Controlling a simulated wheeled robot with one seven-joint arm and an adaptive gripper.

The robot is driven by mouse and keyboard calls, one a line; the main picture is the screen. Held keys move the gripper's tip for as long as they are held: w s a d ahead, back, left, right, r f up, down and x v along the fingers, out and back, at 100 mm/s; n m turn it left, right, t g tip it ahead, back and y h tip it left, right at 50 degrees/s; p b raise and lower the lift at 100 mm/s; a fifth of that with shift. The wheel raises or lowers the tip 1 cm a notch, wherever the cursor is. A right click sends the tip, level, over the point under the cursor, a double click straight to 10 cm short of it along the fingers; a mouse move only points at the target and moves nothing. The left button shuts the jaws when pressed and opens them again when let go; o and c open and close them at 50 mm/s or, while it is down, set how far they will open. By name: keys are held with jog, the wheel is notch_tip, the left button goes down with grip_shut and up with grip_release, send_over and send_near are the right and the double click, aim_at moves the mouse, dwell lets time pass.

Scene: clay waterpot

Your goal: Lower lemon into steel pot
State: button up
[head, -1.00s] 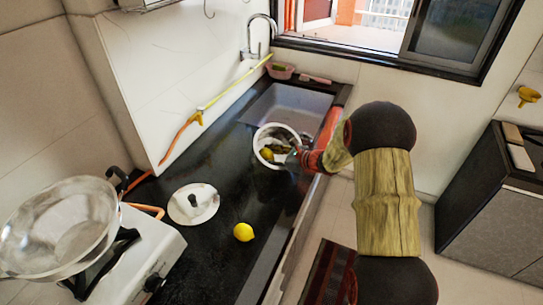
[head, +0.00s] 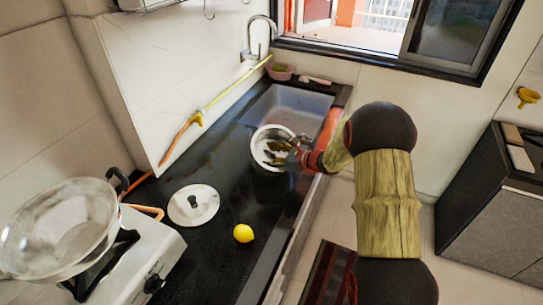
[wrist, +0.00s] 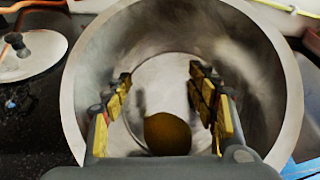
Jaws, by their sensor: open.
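The steel pot (head: 257,144) stands open on the dark counter beside the sink; in the wrist view its wall (wrist: 265,75) fills most of the picture. My gripper (head: 278,150) is at the pot and reaches into its opening. In the wrist view my gripper's (wrist: 161,88) fingers are spread wide, with a gap on each side of the lemon. One lemon (wrist: 167,134) is in the pot, dark yellow and shaded, low between and below the fingers; I cannot make it out in the head view. Another bright yellow lemon (head: 243,233) lies on the counter.
A round lid with a knob (head: 193,204) lies on the counter left of the pot; it also shows in the wrist view (wrist: 30,55). A stove (head: 140,262) with a large glass-like pan (head: 60,232) is at the left. The sink (head: 290,105) is behind the pot.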

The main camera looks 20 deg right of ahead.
jog(key=v, duration=1.2)
jog(key=s+a+r+n+g, duration=0.3)
jog(key=s+a+r+n, duration=0.3)
jog(key=a, duration=0.3)
jog(key=s+a+r+n+g, duration=0.3)
jog(key=s+a+r+n, duration=0.1)
jog(key=s+a+n, duration=0.35)
jog(key=s+r+n+h, duration=0.3)
jog(key=s+n, duration=0.3)
jog(key=s, duration=0.4)
jog(key=s+d+r+n+h+p, duration=0.1)
jog(key=s+r+n+h, duration=0.2)
jog(key=s+n, duration=0.4)
jog(key=s+h, duration=0.1)
jog(key=s, duration=0.3)
jog(key=shift+d+r, duration=0.2)
jog(key=shift+d, duration=0.1)
